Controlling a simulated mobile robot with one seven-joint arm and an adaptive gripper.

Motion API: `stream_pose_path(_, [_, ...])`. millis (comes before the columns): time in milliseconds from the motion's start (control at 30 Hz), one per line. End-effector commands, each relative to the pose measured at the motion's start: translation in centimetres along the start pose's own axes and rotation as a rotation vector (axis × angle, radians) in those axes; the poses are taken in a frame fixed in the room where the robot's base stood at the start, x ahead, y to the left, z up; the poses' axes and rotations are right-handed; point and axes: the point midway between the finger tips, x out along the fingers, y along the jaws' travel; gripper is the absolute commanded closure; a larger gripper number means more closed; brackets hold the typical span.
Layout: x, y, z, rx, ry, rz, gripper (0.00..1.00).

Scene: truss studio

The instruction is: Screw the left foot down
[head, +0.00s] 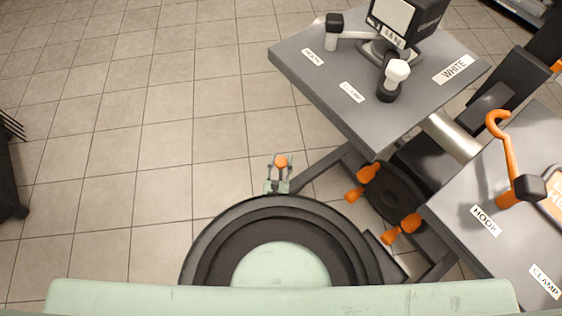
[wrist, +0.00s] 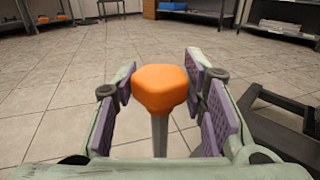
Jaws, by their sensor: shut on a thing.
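The left foot's orange knob (head: 281,161) stands at the end of a dark leg (head: 322,168) that runs out low from the truss base over the floor. In the wrist view the knob (wrist: 160,88) is large and faceted, on an upright grey stem (wrist: 160,135). My gripper (head: 279,174) is around the knob, shut on it, with one purple-padded finger on each side. The foot's lower end is hidden behind my gripper's body.
More orange knobs (head: 368,172) sit on the base to the right. A grey WHITE-labelled table (head: 310,80) and a HOOK-labelled table (head: 470,250) with an orange hook (head: 505,140) stand right.

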Motion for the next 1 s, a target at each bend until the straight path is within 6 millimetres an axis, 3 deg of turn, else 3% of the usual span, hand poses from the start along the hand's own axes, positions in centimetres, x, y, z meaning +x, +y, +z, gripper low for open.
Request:
stream_pose_path(333, [0.0, 0.1, 0.0, 0.0, 0.0, 0.001, 0.9])
stream_pose_path(667, [0.0, 0.1, -0.4, 0.003, -0.002, -0.058, 0.9])
stream_pose_path(1000, [0.0, 0.0, -1.0, 0.009, 0.0, -0.31, 0.9])
